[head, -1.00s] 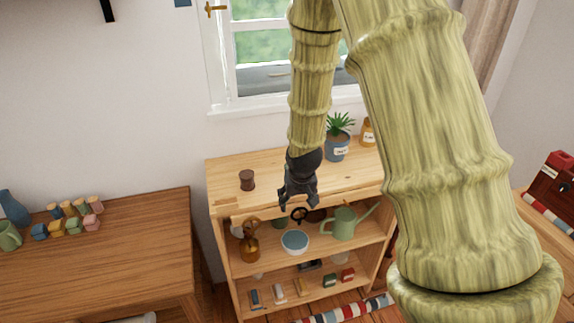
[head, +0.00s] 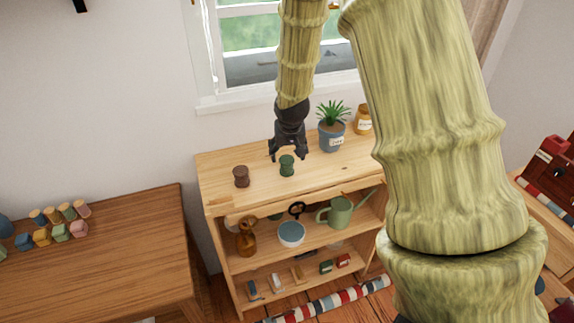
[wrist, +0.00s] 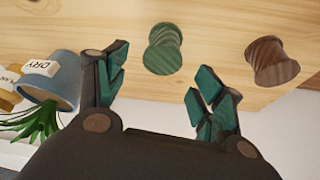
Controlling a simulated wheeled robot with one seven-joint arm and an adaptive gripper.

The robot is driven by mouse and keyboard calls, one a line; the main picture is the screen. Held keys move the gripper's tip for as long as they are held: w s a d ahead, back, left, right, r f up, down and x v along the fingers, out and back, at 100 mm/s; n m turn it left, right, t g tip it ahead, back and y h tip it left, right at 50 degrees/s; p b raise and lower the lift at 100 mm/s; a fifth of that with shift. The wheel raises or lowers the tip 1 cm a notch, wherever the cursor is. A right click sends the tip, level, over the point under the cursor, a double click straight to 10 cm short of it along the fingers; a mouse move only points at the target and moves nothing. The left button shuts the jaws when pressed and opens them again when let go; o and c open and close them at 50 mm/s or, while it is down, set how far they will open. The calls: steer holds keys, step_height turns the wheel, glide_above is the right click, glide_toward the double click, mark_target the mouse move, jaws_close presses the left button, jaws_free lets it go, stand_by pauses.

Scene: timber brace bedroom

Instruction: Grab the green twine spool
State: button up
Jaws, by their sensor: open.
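The green twine spool (head: 287,165) stands upright on the wooden top of the shelf unit, between a brown spool and a potted plant. It also shows in the wrist view (wrist: 163,49), ahead of and between my fingers. My gripper (head: 287,156) is open and empty, just behind or above the green spool in the head view. In the wrist view its two fingers (wrist: 160,97) are spread apart, and the spool lies beyond the tips without visible contact.
The brown spool (head: 241,176) stands left of the green one. The potted plant (head: 332,134) and an amber jar (head: 362,120) stand to the right. Lower shelves hold a blue bowl (head: 291,233) and a green watering can (head: 337,211). The shelf top's front left is clear.

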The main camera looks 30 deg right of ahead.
mark_target(287, 160)
steer(key=shift+s+a+p+x, duration=0.15)
steer(key=shift+p+x, duration=0.25)
steer(key=shift+x, duration=0.55)
steer(key=shift+s+a+p+x, duration=0.1)
steer(key=shift+p+x, duration=0.25)
steer(key=shift+x, duration=1.65)
steer(key=c, duration=1.1)
